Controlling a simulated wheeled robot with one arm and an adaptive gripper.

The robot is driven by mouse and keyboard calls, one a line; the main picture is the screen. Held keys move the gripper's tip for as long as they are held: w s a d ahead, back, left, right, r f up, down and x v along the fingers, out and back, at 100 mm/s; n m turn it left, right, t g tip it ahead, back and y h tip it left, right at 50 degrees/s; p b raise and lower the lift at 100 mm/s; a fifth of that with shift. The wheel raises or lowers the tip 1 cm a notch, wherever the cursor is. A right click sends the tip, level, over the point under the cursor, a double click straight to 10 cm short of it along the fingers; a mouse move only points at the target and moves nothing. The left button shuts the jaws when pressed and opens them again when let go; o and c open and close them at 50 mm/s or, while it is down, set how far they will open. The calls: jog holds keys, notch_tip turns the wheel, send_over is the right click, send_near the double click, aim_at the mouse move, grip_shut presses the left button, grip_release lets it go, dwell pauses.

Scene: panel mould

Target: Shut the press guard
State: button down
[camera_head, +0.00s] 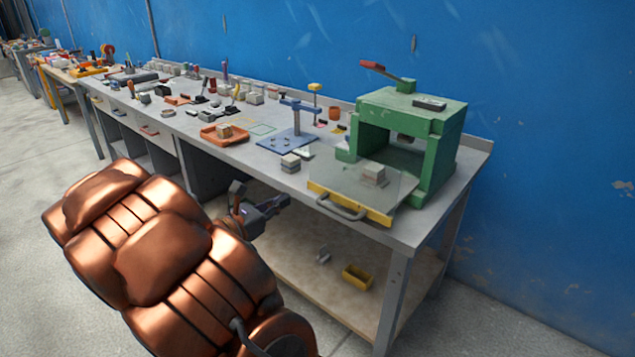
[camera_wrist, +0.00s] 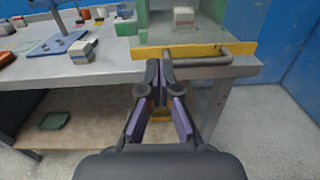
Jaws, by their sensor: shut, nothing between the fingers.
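The green press (camera_head: 436,130) stands at the right end of the bench, with a red-handled lever on top. Its guard is a clear panel (camera_head: 335,174) with a yellow edge bar (camera_head: 378,215) and a grey handle (camera_head: 342,209). The panel lies lowered in front of the press opening, with its bar near the bench's front edge. A pale block (camera_head: 374,173) shows through or on the panel; I cannot tell which. My gripper (camera_head: 287,200) is shut and empty, in front of the bench, left of the handle. In the wrist view its fingertips (camera_wrist: 160,64) appear just below the yellow bar (camera_wrist: 190,51).
A blue stand (camera_head: 287,140), a small stacked block (camera_head: 290,163) and an orange tray (camera_head: 222,137) sit left of the guard. A yellow bin (camera_head: 357,277) is on the lower shelf. A blue wall (camera_head: 560,100) runs behind. The floor before the bench is clear.

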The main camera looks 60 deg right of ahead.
aim_at(324, 173)
jog(key=x, duration=0.4)
jog(key=p+x, duration=0.1)
jog(key=x, duration=0.4)
jog(key=p+x, duration=0.1)
jog(key=x, duration=0.4)
jog(key=shift+w+d+r, duration=0.1)
jog(key=shift+w+d, duration=0.05)
jog(key=shift+w, duration=0.25)
jog(key=shift+d, duration=0.1)
